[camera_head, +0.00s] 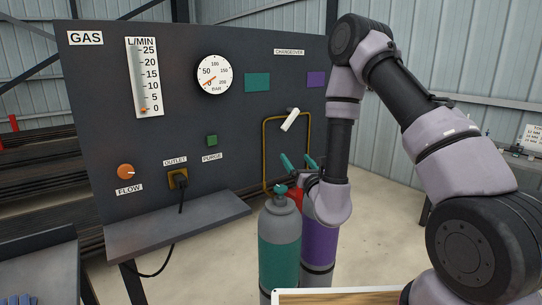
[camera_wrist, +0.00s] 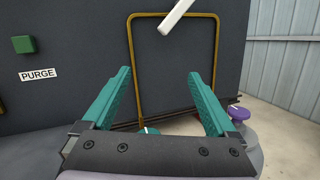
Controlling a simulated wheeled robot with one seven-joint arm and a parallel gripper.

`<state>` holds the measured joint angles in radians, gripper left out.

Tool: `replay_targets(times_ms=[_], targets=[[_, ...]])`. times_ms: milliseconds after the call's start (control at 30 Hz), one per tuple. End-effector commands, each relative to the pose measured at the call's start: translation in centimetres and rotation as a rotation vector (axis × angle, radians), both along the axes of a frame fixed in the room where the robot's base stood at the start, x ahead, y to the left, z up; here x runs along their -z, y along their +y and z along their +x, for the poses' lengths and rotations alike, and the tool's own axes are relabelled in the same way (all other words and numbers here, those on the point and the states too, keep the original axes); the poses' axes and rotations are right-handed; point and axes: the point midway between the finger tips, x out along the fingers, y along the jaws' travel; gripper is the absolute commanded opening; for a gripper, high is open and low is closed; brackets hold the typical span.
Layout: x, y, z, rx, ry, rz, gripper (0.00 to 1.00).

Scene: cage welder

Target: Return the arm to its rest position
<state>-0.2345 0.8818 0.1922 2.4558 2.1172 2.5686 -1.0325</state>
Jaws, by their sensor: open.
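My gripper (camera_head: 299,162) has teal fingers and is in front of the gas panel, just above the gas cylinders. In the wrist view my gripper (camera_wrist: 160,92) has its fingers spread wide with nothing between them. Beyond the fingers are the white changeover lever (camera_wrist: 176,16) and the yellow pipe loop (camera_wrist: 131,62). The lever (camera_head: 290,120) is tilted in the head view. My arm reaches from the lower right up and over, then down to the gripper. Part of the pipe loop is hidden behind the arm.
The dark gas panel (camera_head: 110,120) carries a flow gauge, a pressure dial, an orange knob and a green purge button. A teal cylinder (camera_head: 279,250) and a purple cylinder (camera_head: 320,245) stand below my gripper. A grey shelf (camera_head: 175,228) juts out at left. Floor at right is partly clear.

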Motion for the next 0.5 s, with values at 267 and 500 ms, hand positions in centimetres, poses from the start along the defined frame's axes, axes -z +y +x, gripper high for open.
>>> replay_targets(times_ms=[267,500], targets=[[-14.6,7.8,-5.1,-0.555,-0.250,-0.041,0.92],[-21.4,10.3,-16.1,-1.038,-0.445,-0.349,0.92]])
